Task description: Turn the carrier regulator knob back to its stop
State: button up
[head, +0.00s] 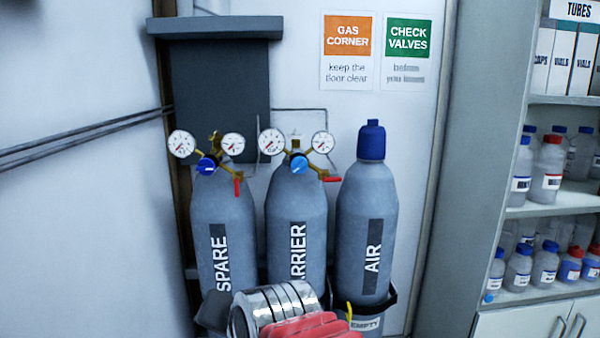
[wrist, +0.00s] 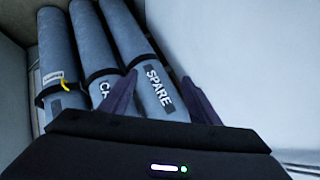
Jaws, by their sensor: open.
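The carrier regulator knob (head: 299,163) is light blue and sits on a brass regulator with two round gauges, on top of the grey CARRIER cylinder (head: 296,215). A red lever (head: 332,179) shows at its right. In the wrist view the lower part of the CARRIER cylinder (wrist: 92,45) shows between two others; its knob is out of view there. My gripper (wrist: 159,77) is open, its two dark fingers apart with nothing held. The SPARE cylinder (wrist: 138,45) shows beyond and between the fingers. The fingers are not seen in the head view.
The SPARE cylinder's similar regulator has a darker blue knob (head: 207,165), close on the left. The AIR cylinder (head: 371,215) has a blue cap (head: 371,140). A dark wall panel (head: 220,90) stands behind. Bottle shelves (head: 555,198) are on the right.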

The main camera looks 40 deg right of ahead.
jog(key=w+d+r+m+t+h, duration=0.2)
jog(key=w+d+r+m+h, duration=0.1)
jog(key=d+r+m, duration=0.6)
jog(key=w+d+r+m+t+h, duration=0.3)
jog(key=d+r+m+h, duration=0.3)
jog(key=d+m, duration=0.8)
notch_tip(320, 180, up, 3)
jog(key=shift+w+d+m+h, duration=0.3)
jog(key=shift+w+m, duration=0.2)
jog(key=shift+m, duration=0.5)
jog(key=shift+w, duration=0.1)
